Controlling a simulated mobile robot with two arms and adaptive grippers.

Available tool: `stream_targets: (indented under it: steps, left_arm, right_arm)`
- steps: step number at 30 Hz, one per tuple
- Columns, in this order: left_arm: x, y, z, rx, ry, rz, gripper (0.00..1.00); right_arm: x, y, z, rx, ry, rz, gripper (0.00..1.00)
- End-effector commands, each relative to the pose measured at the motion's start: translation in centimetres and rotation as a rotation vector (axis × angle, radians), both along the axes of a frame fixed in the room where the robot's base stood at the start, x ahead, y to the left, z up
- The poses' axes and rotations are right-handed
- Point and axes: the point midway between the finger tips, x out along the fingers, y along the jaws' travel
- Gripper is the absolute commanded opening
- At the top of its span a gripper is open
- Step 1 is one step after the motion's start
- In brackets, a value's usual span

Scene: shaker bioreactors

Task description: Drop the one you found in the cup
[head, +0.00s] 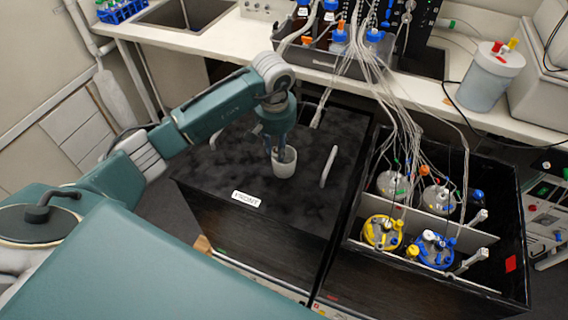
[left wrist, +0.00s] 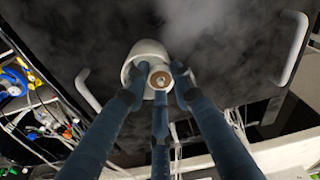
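A small white cup (head: 285,166) stands on the black lid of the left box in the head view. It also shows in the left wrist view (left wrist: 134,54). My left gripper (head: 276,149) points down at the cup, its fingertips at the mouth. In the left wrist view, the three blue fingers (left wrist: 158,88) close around a small pale round piece (left wrist: 160,77) with a brownish centre, which lies over the cup's opening. How deep it sits in the cup I cannot tell. My right gripper is not in view.
The black lid (head: 225,165) has white handles (head: 328,166) and a label (head: 246,199). At right, an open black box holds several bottles, with yellow (head: 382,232) and blue (head: 435,250) caps. Tubes run up to the bench (head: 215,38) behind. The lid around the cup is clear.

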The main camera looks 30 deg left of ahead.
Motion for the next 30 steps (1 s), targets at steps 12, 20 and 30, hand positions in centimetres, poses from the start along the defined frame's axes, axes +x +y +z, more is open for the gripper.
stream_targets:
  steps: [12, 20, 30]
  left_arm:
    - [0.0, 0.0, 0.1, 0.0, 0.0, 0.0, 0.46]
    - [-0.2, 0.0, 3.5, 0.002, -0.006, 0.0, 0.46]
    - [-1.0, -0.4, 10.1, 0.0, -0.003, 0.0, 0.46]
  right_arm:
    - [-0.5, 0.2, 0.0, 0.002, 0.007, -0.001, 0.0]
    - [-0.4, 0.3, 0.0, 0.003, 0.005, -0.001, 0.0]
    - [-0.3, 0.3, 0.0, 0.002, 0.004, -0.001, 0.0]
